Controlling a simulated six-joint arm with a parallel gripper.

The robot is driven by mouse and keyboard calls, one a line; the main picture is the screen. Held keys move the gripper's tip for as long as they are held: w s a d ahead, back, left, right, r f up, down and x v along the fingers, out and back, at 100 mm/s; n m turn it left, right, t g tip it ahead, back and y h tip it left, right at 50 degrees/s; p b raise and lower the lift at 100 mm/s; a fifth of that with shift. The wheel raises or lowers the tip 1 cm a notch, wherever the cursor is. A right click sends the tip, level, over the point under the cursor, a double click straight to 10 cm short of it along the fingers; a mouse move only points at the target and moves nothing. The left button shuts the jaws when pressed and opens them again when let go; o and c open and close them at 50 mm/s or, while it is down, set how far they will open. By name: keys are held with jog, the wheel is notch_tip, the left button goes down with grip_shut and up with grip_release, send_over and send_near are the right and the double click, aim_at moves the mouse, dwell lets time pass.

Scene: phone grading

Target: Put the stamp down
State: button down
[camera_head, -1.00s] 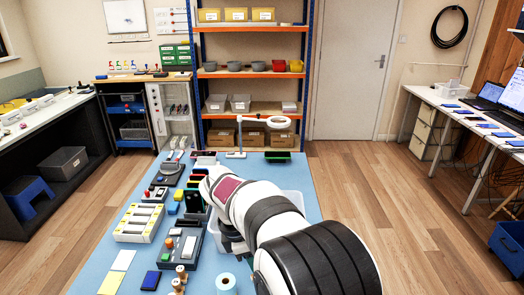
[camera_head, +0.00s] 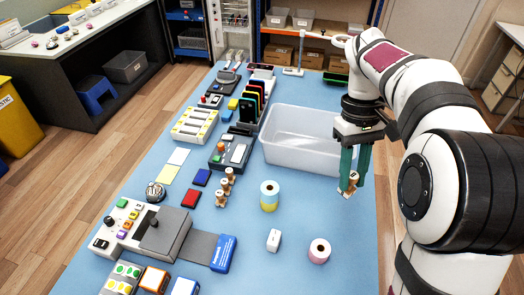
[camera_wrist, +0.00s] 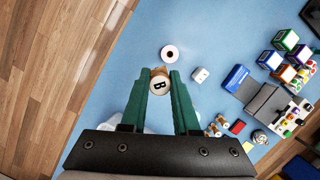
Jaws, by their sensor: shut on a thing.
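My gripper (camera_head: 351,188) is shut on a small wooden stamp (camera_head: 348,181), with its green fingers on either side. In the wrist view the stamp (camera_wrist: 159,86) shows a pale round top with a black letter B between the fingertips (camera_wrist: 158,80). The gripper points down over the blue table's right side, just right of the clear bin. I cannot tell whether the stamp's underside touches the table. Several similar wooden stamps (camera_head: 222,191) stand left of centre on the table, and they also show in the wrist view (camera_wrist: 217,126).
The clear bin (camera_head: 300,150) stands left of my gripper. Bare blue mat lies around the gripper, with the table's right edge close by.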

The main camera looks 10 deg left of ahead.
jog(key=w+a+f+n+t+y, duration=0.1)
jog(key=w+a+f+n+t, duration=0.1)
jog(key=a+f+n, duration=0.5)
jog(key=w+a+f+n+t, duration=0.2)
jog(key=w+a+n, duration=0.1)
jog(key=a+n, duration=0.85)
jog(key=w+a+f+n+t+y, duration=0.15)
jog(key=a+f+n, duration=0.45)
jog(key=n, duration=0.6)
jog(key=shift+t+h, duration=0.25)
jog(key=shift+h, duration=0.2)
jog(key=f, duration=0.5)
jog(key=a+f, duration=0.1)
jog(key=f, duration=0.2)
jog(key=shift+w, duration=0.15)
jog(key=shift+f, duration=0.15)
